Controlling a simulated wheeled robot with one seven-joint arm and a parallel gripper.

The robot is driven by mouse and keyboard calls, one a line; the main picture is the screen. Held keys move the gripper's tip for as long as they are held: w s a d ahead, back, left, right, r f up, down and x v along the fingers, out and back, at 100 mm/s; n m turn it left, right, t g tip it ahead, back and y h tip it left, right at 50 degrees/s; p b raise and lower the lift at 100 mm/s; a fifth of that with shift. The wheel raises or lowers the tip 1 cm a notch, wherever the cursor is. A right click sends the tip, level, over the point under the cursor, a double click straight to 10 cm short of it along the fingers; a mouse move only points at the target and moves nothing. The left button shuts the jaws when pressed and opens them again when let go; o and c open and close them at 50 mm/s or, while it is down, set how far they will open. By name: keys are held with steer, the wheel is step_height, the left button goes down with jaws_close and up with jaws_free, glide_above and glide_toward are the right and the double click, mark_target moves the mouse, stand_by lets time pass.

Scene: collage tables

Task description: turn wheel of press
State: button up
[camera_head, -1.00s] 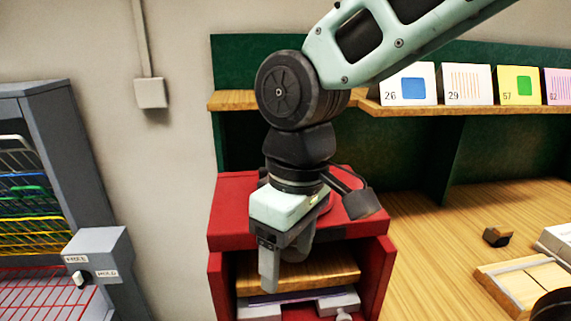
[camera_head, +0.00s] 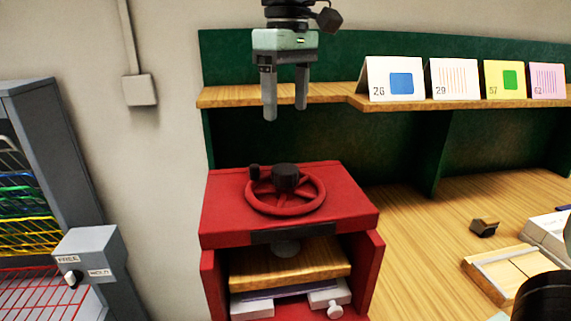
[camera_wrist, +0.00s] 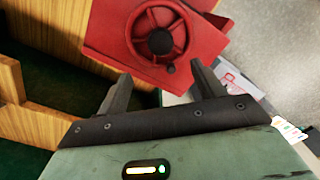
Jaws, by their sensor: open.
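The red press (camera_head: 225,215) stands at the left end of the wooden bench. Its red spoked wheel (camera_head: 312,203) lies flat on top, with a black hub and a small black knob on the left part of its rim. A wooden plate (camera_head: 290,265) hangs inside the press above a flat stack with white blocks. My gripper (camera_head: 286,112) is open and empty, pointing down well above the wheel and apart from it. In the wrist view the wheel (camera_wrist: 178,22) lies beyond my open fingers (camera_wrist: 158,85), and nothing is between them.
A wooden shelf (camera_head: 330,98) with several numbered cards (camera_head: 397,80) runs behind the press. A small dark block (camera_head: 484,227) and a wooden tray (camera_head: 500,272) lie on the bench at right. A grey box with a switch (camera_head: 92,255) stands at left.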

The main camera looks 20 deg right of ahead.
mark_target(285, 168)
step_height(285, 168, down, 13)
steer(key=shift+a+r+p, duration=0.15)
steer(key=shift+p, duration=0.65)
steer(key=c, duration=1.4)
